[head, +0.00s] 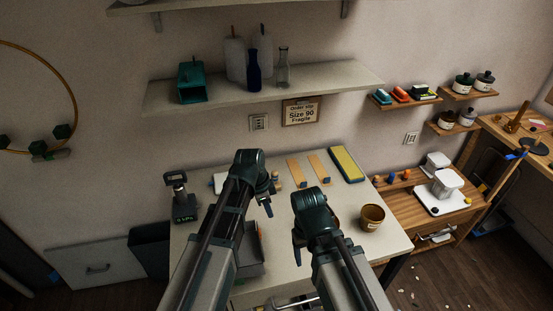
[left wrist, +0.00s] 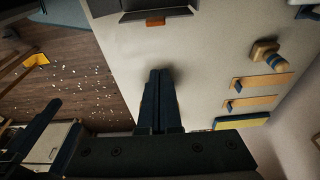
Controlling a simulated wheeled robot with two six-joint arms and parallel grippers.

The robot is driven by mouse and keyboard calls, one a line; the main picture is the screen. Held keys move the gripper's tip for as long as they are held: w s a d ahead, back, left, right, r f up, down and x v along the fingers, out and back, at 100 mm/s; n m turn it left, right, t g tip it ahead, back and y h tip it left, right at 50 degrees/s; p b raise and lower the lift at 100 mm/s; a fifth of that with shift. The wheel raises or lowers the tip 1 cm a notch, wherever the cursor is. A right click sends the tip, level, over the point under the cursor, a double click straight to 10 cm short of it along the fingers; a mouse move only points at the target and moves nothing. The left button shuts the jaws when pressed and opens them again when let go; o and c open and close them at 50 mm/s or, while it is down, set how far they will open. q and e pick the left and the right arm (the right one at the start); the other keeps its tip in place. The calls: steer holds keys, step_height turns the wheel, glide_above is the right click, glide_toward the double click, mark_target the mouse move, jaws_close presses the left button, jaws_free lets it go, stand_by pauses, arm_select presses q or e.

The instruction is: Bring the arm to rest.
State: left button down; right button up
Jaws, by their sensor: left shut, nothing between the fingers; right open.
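My left gripper (head: 267,208) points down above the middle of the white table (head: 200,240) in the head view. In the left wrist view its two dark fingers (left wrist: 160,76) lie together over bare table top, shut with nothing between them. My right gripper (head: 297,255) hangs over the table to the right of the left one, mostly hidden behind its own wrist. It is open, and I see nothing held in it. Both arms reach forward from the bottom of the head view.
A brown cup (head: 372,217) stands right of my right arm. A dark device (head: 183,205) stands at the table's left. Wooden strips (head: 297,173) and a yellow-topped block (head: 346,164) lie at the back. A grey tray (head: 250,250) is partly hidden between the arms. A shelf (head: 340,77) hangs above.

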arm_select(q)
steer(key=s+n+g+y, duration=0.1)
steer(key=s+n+y, duration=0.2)
steer(key=s+n, duration=0.7)
steer(key=s, duration=0.4)
steer(key=shift+s+d+f+n+y, duration=0.2)
steer(key=shift+s+d+n+y, duration=0.1)
steer(key=shift+s+d+n, duration=0.1)
steer(key=shift+a, duration=0.1)
